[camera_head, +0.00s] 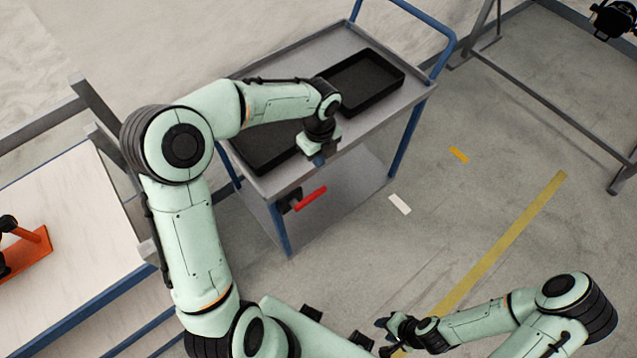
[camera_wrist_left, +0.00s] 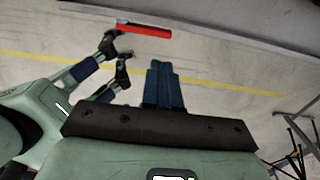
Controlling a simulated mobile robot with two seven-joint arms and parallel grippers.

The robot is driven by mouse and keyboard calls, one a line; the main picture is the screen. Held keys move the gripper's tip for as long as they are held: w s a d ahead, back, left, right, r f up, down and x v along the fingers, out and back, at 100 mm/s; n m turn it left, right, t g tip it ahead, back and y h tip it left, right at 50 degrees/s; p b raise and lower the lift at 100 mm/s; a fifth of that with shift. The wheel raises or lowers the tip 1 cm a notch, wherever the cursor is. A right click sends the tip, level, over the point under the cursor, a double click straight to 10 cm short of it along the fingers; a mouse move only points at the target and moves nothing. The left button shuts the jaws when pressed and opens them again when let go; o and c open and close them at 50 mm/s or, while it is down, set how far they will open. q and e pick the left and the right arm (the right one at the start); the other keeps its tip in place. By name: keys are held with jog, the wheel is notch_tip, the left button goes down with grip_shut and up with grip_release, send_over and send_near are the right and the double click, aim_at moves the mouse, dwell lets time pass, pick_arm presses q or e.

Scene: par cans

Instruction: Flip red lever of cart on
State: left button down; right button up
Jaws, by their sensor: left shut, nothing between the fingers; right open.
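The red lever (camera_head: 311,199) is on the near side of the grey cart (camera_head: 345,137), on a dark mount below the top tray edge, and slants up to the right. It also shows in the left wrist view (camera_wrist_left: 145,30), lying nearly level under the cart edge. My left gripper (camera_head: 319,160) is above and slightly right of the lever, near the cart's front rim, apart from the lever. Its fingers (camera_wrist_left: 164,84) are shut and empty. My right gripper (camera_head: 388,338) is open and empty, low in the head view over the floor, away from the cart.
Two black trays lie on the cart top; one is at the right (camera_head: 362,82), the other partly behind my left arm. A table (camera_head: 75,215) with an orange object (camera_head: 25,252) stands at left. A metal frame (camera_head: 550,105) stands at right. Floor right of the cart is clear.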

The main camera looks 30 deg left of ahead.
aim_at(319, 190)
pick_arm(q)
jog(key=shift+f, duration=0.1)
notch_tip(319, 190, down, 14)
jog(key=shift+s+b, duration=0.1)
jog(key=shift+b, duration=0.55)
pick_arm(e)
jog(key=shift+s+f, duration=0.65)
jog(key=shift+f, duration=0.2)
